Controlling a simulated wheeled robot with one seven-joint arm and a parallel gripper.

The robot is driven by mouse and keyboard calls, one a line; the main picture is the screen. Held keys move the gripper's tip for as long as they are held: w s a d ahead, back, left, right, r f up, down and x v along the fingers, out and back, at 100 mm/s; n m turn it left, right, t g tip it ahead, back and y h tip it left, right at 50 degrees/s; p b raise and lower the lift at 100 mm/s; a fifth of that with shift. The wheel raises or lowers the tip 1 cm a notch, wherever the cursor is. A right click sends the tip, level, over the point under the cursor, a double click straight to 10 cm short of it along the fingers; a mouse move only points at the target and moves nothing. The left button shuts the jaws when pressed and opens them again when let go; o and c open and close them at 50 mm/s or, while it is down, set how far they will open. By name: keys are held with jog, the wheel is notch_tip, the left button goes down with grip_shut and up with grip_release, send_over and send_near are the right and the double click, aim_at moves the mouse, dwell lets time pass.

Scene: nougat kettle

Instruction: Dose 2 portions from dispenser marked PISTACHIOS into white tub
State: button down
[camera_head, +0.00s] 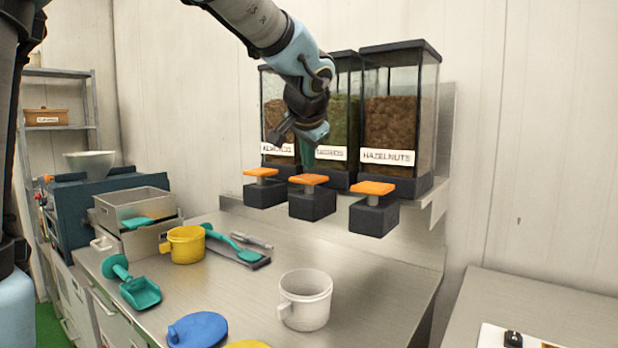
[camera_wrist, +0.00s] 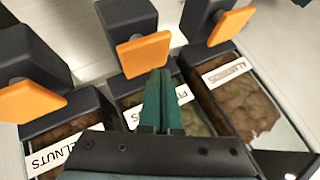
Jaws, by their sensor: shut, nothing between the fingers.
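Three dispensers with dark frames hang on the back wall. The middle one (camera_head: 345,120) holds green contents; its label (camera_head: 331,153) is blurred and partly hidden by my arm. Its orange push plate (camera_head: 309,179) sits on a black outlet block (camera_head: 312,204) and also shows in the wrist view (camera_wrist: 143,53). My gripper (camera_head: 309,160) is shut and empty, its teal fingers (camera_wrist: 161,72) pointing down just above and behind that plate; contact cannot be told. The white tub (camera_head: 306,301) stands upright and open on the steel counter, below and in front of the dispensers; its inside bottom is hidden.
The ALMONDS dispenser's plate (camera_head: 260,172) and the HAZELNUTS dispenser's plate (camera_head: 372,188) flank the middle one closely. On the counter are a yellow tub (camera_head: 186,244), a teal scoop (camera_head: 140,291), a blue lid (camera_head: 197,330) and a steel container (camera_head: 135,203).

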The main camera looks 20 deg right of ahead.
aim_at(308, 177)
jog(key=shift+f, duration=0.1)
jog(key=shift+f+b, duration=0.3)
jog(key=shift+b, duration=0.25)
jog(key=shift+f+b, duration=1)
jog(key=shift+f, duration=0.05)
dwell(1.1)
jog(key=shift+r, duration=0.1)
jog(key=shift+r+p, duration=1.1)
jog(key=shift+r, duration=0.25)
jog(key=shift+r+p, duration=1.9)
jog(key=shift+r, duration=0.7)
jog(key=shift+f, duration=0.1)
